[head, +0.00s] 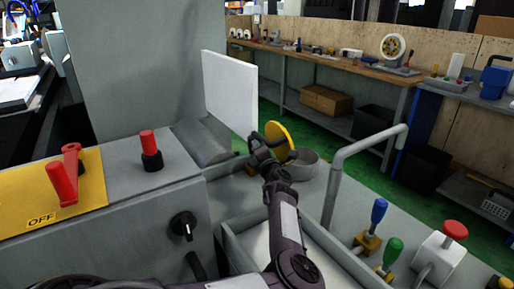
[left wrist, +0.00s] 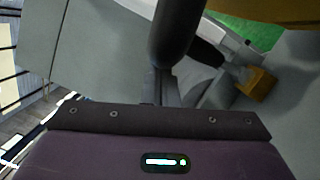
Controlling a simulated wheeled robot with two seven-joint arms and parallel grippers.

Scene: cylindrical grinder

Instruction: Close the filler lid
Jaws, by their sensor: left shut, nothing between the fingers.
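The filler lid (head: 279,138) is a round yellow disc standing steeply tilted, raised beside a short grey round filler neck (head: 303,165). My left gripper (head: 258,140) is shut and empty, close to the lid on its left side in the head view; I cannot tell whether it touches the lid. In the left wrist view the dark fingers (left wrist: 174,35) stand at the top middle, and a yellow surface, likely the lid (left wrist: 265,10), fills the upper right corner. The right gripper is in neither view.
A white upright panel (head: 230,92) stands left of the lid. A bent grey rail (head: 340,170) rises to the right. A control panel with red handles (head: 65,180) lies left.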

